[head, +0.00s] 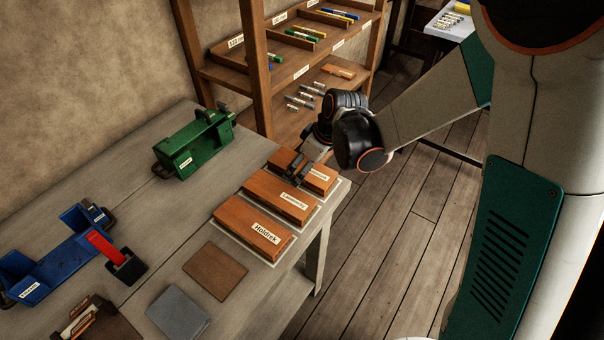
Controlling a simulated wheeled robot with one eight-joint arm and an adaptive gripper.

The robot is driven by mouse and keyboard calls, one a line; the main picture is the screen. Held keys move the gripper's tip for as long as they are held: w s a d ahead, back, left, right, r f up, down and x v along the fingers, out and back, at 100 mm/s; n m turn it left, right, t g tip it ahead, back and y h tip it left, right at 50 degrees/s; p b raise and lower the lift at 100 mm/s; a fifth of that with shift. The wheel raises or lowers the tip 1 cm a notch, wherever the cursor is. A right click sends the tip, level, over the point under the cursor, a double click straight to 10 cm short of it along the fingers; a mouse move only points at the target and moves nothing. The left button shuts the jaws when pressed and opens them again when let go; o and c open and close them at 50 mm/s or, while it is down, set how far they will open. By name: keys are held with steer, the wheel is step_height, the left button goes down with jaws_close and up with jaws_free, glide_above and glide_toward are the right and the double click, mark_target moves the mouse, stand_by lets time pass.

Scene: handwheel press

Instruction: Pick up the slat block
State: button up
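Three orange-brown wooden blocks with white labels lie in a row at the table's right edge. The near block (252,232) has a label that seems to read "Holdtrek". The middle block (281,197) and the far block (318,180) have labels too small to read surely, so I cannot tell which is the slat block. My gripper (298,174) points down at the far block, close above or touching it, and hides part of its top. Whether its fingers are open or closed on the block is unclear.
A green tool (193,145) stands at the table's back; a blue tool (62,250) with a red lever (103,246) is at left. A brown plate (215,271) and grey plate (178,313) lie in front. A wooden shelf (290,75) stands behind my gripper.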

steer(key=shift+f, duration=0.15)
steer(key=shift+c, duration=0.3)
steer(key=shift+a, duration=0.1)
steer(key=c, duration=1.3)
steer(key=shift+o, duration=0.2)
